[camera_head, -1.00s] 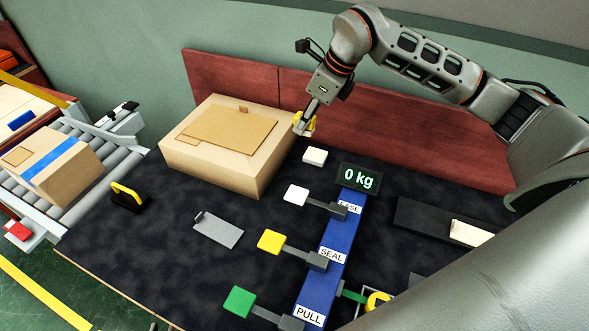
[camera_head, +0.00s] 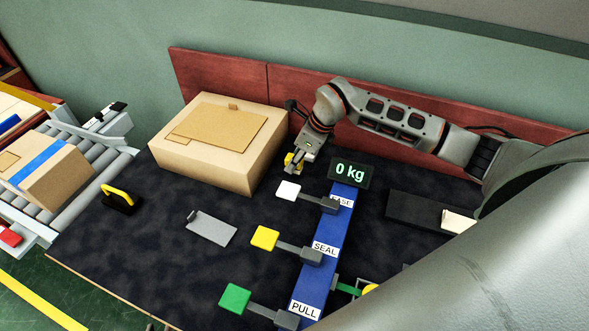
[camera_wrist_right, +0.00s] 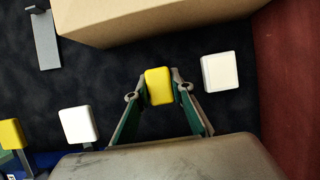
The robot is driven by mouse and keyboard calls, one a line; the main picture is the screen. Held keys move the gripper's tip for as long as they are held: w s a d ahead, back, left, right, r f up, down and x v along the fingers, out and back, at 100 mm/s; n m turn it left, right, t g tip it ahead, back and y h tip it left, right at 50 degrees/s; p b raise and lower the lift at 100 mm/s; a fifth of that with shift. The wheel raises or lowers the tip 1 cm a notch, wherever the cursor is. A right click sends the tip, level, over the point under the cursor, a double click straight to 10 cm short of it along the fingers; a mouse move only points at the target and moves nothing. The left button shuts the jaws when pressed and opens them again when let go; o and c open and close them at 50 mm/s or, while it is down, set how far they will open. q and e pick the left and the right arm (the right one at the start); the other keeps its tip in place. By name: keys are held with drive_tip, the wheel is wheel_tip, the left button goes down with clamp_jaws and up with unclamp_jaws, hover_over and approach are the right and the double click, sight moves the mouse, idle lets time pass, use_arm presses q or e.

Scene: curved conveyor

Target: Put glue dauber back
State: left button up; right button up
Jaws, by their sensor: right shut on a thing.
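My right gripper (camera_head: 293,163) is shut on a small yellow block, which I take to be the glue dauber (camera_wrist_right: 159,86). Both fingers press its sides in the right wrist view, and the yellow also shows at the fingertips in the head view (camera_head: 290,158). The gripper points down close to the dark table, just right of the cardboard box (camera_head: 249,164). A white square block (camera_wrist_right: 220,72) lies apart from the dauber in the wrist view; the gripper hides it in the head view. Whether the dauber touches the table I cannot tell. My left gripper is not in view.
A blue bar (camera_head: 322,250) with white, yellow and green levers stands right of centre, beside a "0 kg" display (camera_head: 349,172). A grey plate (camera_head: 212,228) and a black yellow-handled tool (camera_head: 120,198) lie left. A conveyor with a carton (camera_head: 47,171) is at far left.

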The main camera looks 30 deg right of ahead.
drive_tip(key=shift+f, duration=1.85)
drive_tip(key=shift+f, duration=0.1)
drive_tip(key=o, duration=1)
drive_tip(key=shift+v, duration=6.1)
drive_tip(key=shift+f, duration=0.1)
